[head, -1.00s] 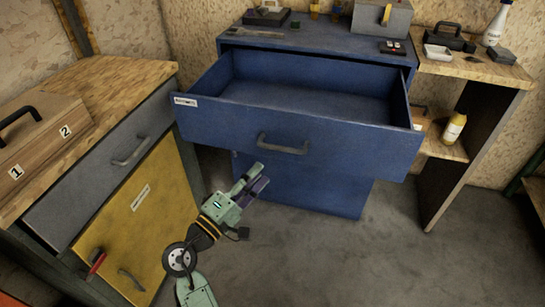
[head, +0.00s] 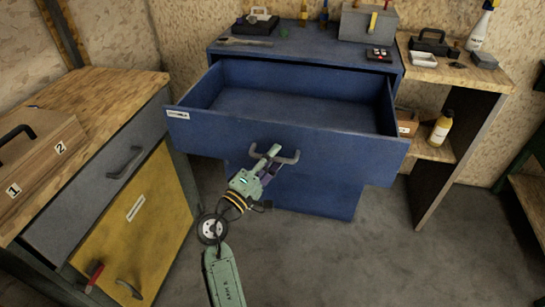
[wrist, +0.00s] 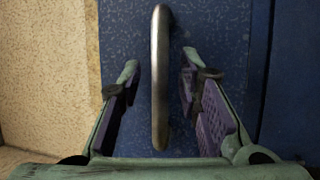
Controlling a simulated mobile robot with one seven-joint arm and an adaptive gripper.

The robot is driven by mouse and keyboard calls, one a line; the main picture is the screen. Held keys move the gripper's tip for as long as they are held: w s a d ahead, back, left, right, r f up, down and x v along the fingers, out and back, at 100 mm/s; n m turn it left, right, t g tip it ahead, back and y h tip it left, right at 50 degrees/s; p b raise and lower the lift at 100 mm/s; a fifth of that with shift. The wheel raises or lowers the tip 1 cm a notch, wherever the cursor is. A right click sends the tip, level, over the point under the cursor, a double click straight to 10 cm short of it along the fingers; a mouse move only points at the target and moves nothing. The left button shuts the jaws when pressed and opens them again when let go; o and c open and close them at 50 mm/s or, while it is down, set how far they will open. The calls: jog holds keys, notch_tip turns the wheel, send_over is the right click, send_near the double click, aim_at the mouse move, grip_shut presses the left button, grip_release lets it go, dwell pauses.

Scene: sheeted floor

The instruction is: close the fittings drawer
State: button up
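The blue fittings drawer (head: 330,150) is pulled out of the blue cabinet (head: 290,52) and looks empty. A small white label (head: 178,114) is on its front at the left. Its grey bar handle (head: 288,158) is at the middle of the front. My gripper (head: 268,158) is at the handle in the head view. In the wrist view, the handle (wrist: 160,75) stands between the two open fingers (wrist: 160,95) of my gripper, with a gap on each side. The fingers do not appear to touch it.
At left, a wooden-topped bench (head: 95,92) has a grey drawer and a yellow door (head: 140,220) with a red-handled item. A wooden case (head: 40,150) sits on it. The grey floor in front is clear.

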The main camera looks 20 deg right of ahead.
jog(key=shift+c, duration=0.5)
grip_shut()
